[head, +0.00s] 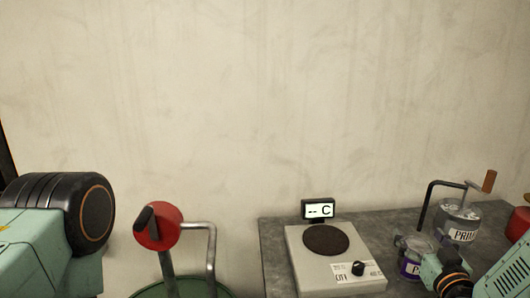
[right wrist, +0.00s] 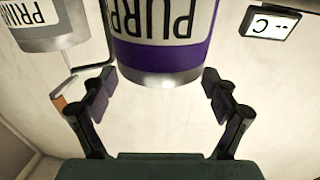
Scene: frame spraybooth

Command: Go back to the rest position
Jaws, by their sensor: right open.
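My right gripper (head: 428,254) is at the lower right of the head view, beside a small can with a purple label (head: 411,265). In the right wrist view, its two dark fingers stand wide apart, and the gripper (right wrist: 162,88) is open. The purple-banded can (right wrist: 168,52) shows beyond and between the fingertips, with clear gaps at both sides; I cannot tell how far off it is. My left arm shows at the left edge of the head view, but its gripper is out of view.
A hotplate (head: 307,264) with a small display (head: 319,209) stands on the grey bench (head: 272,243). A grey primer can (head: 458,221) with a crank stands behind the purple can. A red round part with a black handle (head: 166,228) stands left of the bench. The wall is bare.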

